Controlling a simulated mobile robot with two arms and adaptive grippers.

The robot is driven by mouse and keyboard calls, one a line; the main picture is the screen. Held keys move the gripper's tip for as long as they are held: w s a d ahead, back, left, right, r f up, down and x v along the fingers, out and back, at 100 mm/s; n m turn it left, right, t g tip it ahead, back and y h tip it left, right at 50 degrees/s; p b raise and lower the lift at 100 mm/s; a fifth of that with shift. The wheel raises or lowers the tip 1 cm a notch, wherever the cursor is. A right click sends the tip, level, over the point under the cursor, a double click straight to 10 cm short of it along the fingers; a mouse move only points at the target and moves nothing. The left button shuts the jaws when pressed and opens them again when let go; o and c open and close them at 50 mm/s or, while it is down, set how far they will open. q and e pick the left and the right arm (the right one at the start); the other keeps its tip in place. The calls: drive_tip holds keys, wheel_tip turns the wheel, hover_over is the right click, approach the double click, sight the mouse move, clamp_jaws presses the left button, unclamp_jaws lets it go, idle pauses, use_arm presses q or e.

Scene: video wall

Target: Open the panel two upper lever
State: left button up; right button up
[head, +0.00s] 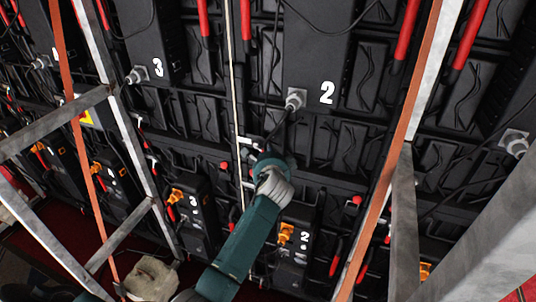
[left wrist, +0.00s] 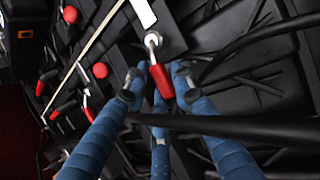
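Panel two is a black cabinet back marked with a white 2 (head: 326,92) in the head view. My left gripper (head: 266,153) reaches up to the panel's lower left edge, its fingers mostly hidden by the wrist. In the left wrist view a lever with a red handle (left wrist: 161,82) and a silver shank sits on a round metal boss. The blue fingers of my left gripper (left wrist: 158,88) are spread around the red handle. I cannot tell whether they touch it. My right gripper is not in view.
Grey metal struts (head: 408,220) and orange-brown straps (head: 382,195) cross in front of the wall. A black cable (left wrist: 255,50) runs beside the fingers. Other red knobs (left wrist: 100,70) and levers are nearby. A lower black unit (head: 293,245) also bears a 2.

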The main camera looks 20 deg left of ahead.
use_arm(q)
drive_tip(key=shift+o, duration=0.3)
drive_tip(key=v, duration=1.2)
drive_tip(key=s+d+f+g+h+b, duration=0.1)
drive_tip(key=d+f+b, duration=0.1)
drive_tip(key=f, duration=1)
drive_tip(key=s+d+f+g+h+b, duration=0.1)
drive_tip(key=s+d+f+h+b, duration=0.1)
drive_tip(key=f, duration=1)
drive_tip(key=s+d+f+n+g+h+b, duration=0.15)
drive_tip(key=s+f, duration=0.35)
drive_tip(key=f, duration=0.6)
drive_tip(key=s+f+n+g+b, duration=0.15)
drive_tip(key=s+f, duration=0.35)
drive_tip(key=f, duration=0.6)
drive_tip(key=s+a+f+n+g+h+b, duration=0.1)
drive_tip(key=s+f+n+g+b, duration=0.15)
drive_tip(key=s+f, duration=1.05)
drive_tip(key=s+f+n+g+h+b, duration=0.1)
drive_tip(key=s+f+n+g+b, duration=0.15)
drive_tip(key=s+f, duration=1)
drive_tip(key=s+a+f+n, duration=0.1)
drive_tip(key=s+n, duration=0.1)
drive_tip(key=s, duration=0.6)
drive_tip(key=s+a+f+n+g+b, duration=0.1)
drive_tip(key=s+a+f, duration=0.1)
drive_tip(key=s, duration=0.6)
drive_tip(key=shift+n+b, duration=0.3)
drive_tip(key=shift+n, duration=0.1)
